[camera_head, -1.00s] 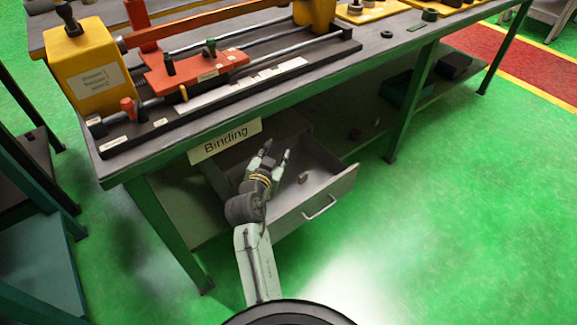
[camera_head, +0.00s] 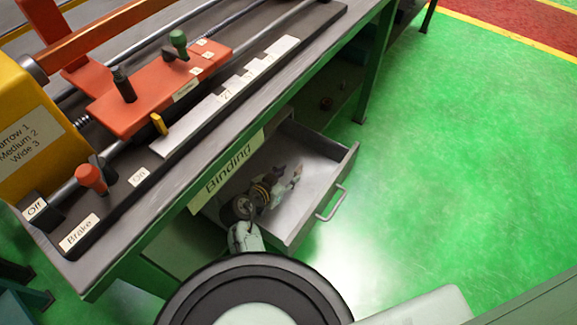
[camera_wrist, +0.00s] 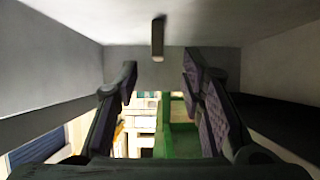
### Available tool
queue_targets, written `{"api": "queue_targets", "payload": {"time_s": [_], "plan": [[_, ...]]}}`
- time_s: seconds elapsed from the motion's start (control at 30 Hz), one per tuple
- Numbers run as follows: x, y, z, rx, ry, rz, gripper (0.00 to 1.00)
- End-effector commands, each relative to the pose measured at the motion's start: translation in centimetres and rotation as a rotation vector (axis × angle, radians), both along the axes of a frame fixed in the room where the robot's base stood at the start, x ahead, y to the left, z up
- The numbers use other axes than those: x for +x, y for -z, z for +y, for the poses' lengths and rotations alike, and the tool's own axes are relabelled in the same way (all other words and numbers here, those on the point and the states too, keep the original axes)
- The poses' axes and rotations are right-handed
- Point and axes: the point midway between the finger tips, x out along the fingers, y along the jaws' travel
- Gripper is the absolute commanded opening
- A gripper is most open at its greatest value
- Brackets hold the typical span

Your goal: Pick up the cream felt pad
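My gripper (camera_head: 287,177) is down inside the open grey drawer (camera_head: 322,170) under the bench. In the wrist view its two fingers (camera_wrist: 160,84) stand apart with nothing between them. A small narrow brown piece with a paler end (camera_wrist: 158,38) lies on the drawer's pale surface, beyond the fingertips and between their lines. It may be the felt pad, but its cream colour is not clear in this view. In the head view now, my gripper and the drawer's shade keep me from picking out the pad.
The drawer's walls stand close around my gripper, with its handle (camera_head: 330,203) at the front. The bench edge with the "Binding" label (camera_head: 228,170) overhangs it. The winding machine's orange carriage (camera_head: 150,95) is above. Green floor (camera_head: 460,150) to the right is clear.

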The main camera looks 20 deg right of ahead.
Motion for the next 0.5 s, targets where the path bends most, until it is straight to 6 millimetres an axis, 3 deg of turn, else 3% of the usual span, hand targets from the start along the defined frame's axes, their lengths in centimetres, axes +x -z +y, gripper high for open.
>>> {"api": "queue_targets", "payload": {"time_s": [0.5], "plan": [[3.4, 2.8, -4.7, 0.0, 0.003, 0.0, 0.36]]}}
